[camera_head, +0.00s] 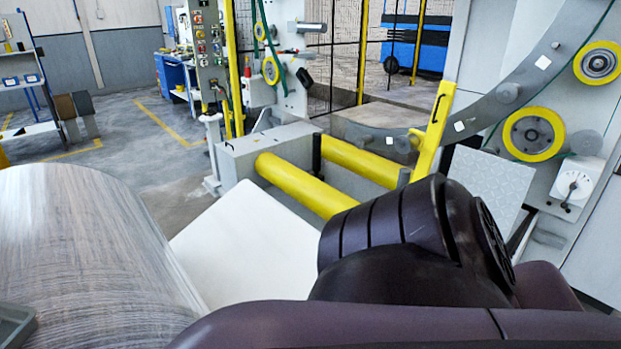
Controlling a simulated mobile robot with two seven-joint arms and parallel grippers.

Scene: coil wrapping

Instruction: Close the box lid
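No box with a lid can be made out for certain. A low grey metal housing (262,143) with a small black handle stands at the middle, at the end of the yellow rollers. A pale textured plate (487,183) stands tilted at the right, below the large ring; I cannot tell whether it is a lid. A grey edge (14,325) shows in the bottom left corner, mostly cut off. My dark purple arm fills the lower middle and right and hides what lies behind it. Neither of my grippers is in view.
A large metallic coil (85,240) fills the left. A white flat panel (245,250) lies beside it. Yellow rollers (305,185) lie beyond. A curved ring (540,65) with yellow wheels (533,134) rises at the right. Open floor (130,150) stretches at the back left.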

